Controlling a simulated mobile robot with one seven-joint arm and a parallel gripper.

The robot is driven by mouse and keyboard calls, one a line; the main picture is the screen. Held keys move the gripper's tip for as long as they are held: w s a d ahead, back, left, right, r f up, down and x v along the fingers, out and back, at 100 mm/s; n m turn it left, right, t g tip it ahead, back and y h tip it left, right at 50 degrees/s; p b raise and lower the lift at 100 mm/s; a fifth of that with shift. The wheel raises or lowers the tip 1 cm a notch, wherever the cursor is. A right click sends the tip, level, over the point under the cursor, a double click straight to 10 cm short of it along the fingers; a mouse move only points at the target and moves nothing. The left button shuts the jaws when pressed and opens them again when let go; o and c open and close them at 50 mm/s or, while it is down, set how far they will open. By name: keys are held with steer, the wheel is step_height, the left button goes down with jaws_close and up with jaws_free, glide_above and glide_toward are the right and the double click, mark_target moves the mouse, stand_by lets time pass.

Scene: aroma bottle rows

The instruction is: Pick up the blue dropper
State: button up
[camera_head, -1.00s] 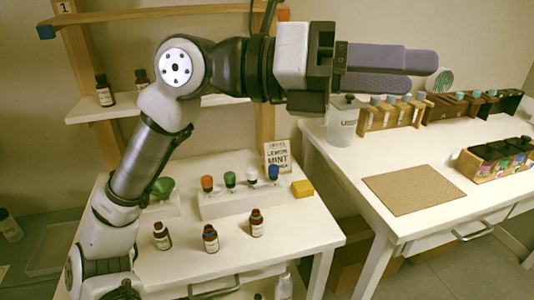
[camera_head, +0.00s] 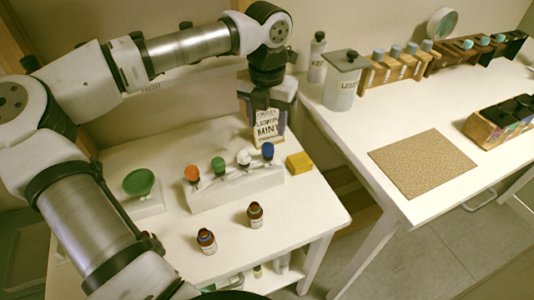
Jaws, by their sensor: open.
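The blue dropper (camera_head: 267,151) stands upright at the right end of a white rack (camera_head: 238,186) on the small white table. A white dropper (camera_head: 243,158), a green one (camera_head: 218,166) and an orange one (camera_head: 192,174) stand to its left in the same rack. My gripper (camera_head: 268,128) points down, open, above and behind the blue dropper, with its fingers on either side of the lemon mint card (camera_head: 267,125) as seen from here. I cannot tell the exact gap between the fingers and the dropper.
A yellow block (camera_head: 299,163) lies just right of the rack. Two brown bottles (camera_head: 206,240) (camera_head: 255,215) stand in front. A green funnel (camera_head: 139,182) is at left. The right table holds a lidded jar (camera_head: 342,80), a tan mat (camera_head: 422,162) and bottle racks.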

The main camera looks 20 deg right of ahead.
mark_target(268, 145)
step_height(268, 145, down, 9)
steer(key=shift+d+r+p, duration=0.1)
steer(key=shift+r+p, duration=0.05)
steer(key=shift+p, duration=1.1)
steer(key=c, duration=0.7)
